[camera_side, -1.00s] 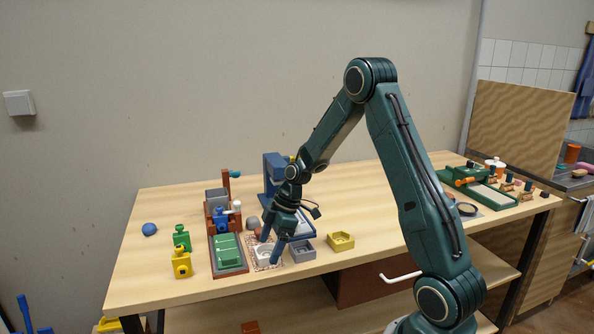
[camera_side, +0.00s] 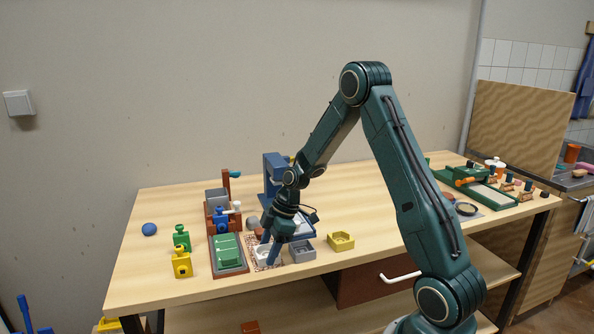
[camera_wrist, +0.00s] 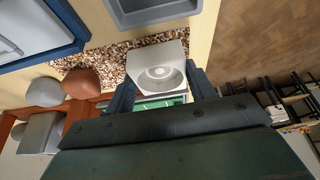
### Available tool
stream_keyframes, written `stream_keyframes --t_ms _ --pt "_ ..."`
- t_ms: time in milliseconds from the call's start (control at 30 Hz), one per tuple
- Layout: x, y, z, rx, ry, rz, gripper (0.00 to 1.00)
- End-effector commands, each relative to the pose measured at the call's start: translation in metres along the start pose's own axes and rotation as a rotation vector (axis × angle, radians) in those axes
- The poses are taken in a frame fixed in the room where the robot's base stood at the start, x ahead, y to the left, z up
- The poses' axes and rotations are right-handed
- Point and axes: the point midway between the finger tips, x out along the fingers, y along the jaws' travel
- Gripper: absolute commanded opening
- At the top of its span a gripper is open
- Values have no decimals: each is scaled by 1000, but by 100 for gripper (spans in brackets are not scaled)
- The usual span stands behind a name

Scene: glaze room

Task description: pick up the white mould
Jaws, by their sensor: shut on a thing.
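The white mould (camera_wrist: 158,66) is a pale block with a round, ringed hollow. In the wrist view it sits between the two fingers of my gripper (camera_wrist: 160,82), which is shut on it with one finger at each side. In the side view my gripper (camera_side: 269,252) points down over the speckled mat (camera_side: 278,265), and its fingers hide much of the mould (camera_side: 263,250). I cannot tell whether the mould touches the mat or is slightly above it.
A green block on a brown-edged base (camera_side: 229,253) is close on the left. A blue stand (camera_side: 272,165) rises behind. The table's front edge is near.

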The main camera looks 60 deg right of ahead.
Motion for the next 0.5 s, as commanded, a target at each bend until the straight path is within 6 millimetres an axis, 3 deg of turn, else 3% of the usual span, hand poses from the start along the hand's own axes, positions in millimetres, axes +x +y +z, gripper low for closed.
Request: stream_keyframes --t_ms 500 --pt "-12 1 -6 -1 2 3 30"
